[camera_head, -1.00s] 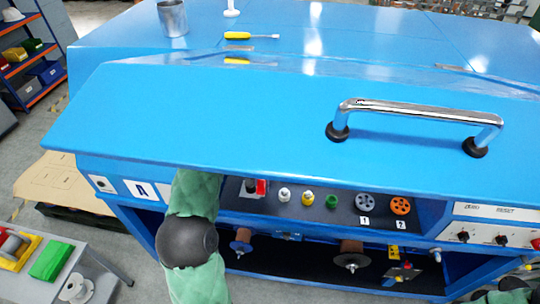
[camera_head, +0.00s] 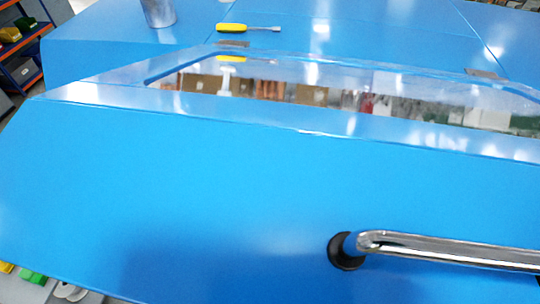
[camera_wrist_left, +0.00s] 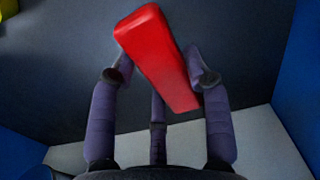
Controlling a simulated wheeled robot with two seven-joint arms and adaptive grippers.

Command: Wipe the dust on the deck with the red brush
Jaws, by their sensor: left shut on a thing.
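The red brush (camera_wrist_left: 150,45) shows in the left wrist view as a long red block, tilted between the fingers. My left gripper (camera_wrist_left: 158,78) is shut on it. Behind it is a dark grey surface (camera_wrist_left: 60,75), which looks like the deck. I cannot make out any dust on it. The brush covers part of this surface, and I cannot tell whether it touches it. In the head view the big blue lid (camera_head: 180,190) fills most of the picture and hides the deck. Neither gripper shows there.
A chrome handle (camera_head: 440,246) stands on the lid at the lower right. Behind it are a clear window (camera_head: 330,95), a yellow screwdriver (camera_head: 245,28) and a metal cup (camera_head: 158,12). Blue walls (camera_wrist_left: 300,80) flank the dark surface in the left wrist view.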

